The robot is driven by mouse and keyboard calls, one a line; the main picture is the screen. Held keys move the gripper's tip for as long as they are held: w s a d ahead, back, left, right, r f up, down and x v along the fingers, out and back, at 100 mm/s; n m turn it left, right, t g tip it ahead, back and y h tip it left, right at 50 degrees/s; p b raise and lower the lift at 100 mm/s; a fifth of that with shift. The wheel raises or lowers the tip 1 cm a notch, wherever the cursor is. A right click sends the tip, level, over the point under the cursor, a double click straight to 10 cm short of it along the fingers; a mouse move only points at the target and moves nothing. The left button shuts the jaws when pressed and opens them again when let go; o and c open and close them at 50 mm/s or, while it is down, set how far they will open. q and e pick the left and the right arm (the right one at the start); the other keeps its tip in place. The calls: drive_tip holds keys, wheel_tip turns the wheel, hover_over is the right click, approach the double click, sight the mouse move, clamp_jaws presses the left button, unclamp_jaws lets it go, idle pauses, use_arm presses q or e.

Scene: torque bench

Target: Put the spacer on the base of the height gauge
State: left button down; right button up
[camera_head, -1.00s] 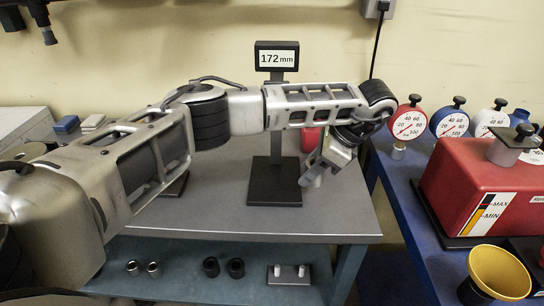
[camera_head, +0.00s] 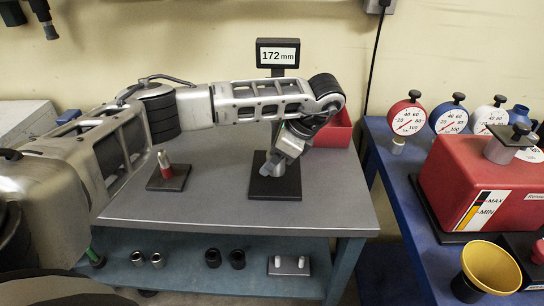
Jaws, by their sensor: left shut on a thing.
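The height gauge has a display reading 172 mm (camera_head: 278,53), a dark post, and a dark flat base (camera_head: 262,189) on the grey bench top. My left gripper (camera_head: 276,163) points down over the base, in front of the post. It is shut on a small grey piece, the spacer (camera_head: 270,170), mostly covered by the fingers. The spacer is low over the middle of the base; I cannot tell whether it touches it. My right gripper is not in view.
A small stand with a red and silver piece (camera_head: 166,171) is left of the gauge. A red bin (camera_head: 337,132) is behind right. A blue table (camera_head: 398,190) with dials and a red machine (camera_head: 480,185) stands right.

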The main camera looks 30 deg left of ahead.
use_arm(q)
drive_tip(key=shift+f+b, duration=0.3)
drive_tip(key=shift+f, duration=0.25)
drive_tip(key=c, duration=0.9)
unclamp_jaws()
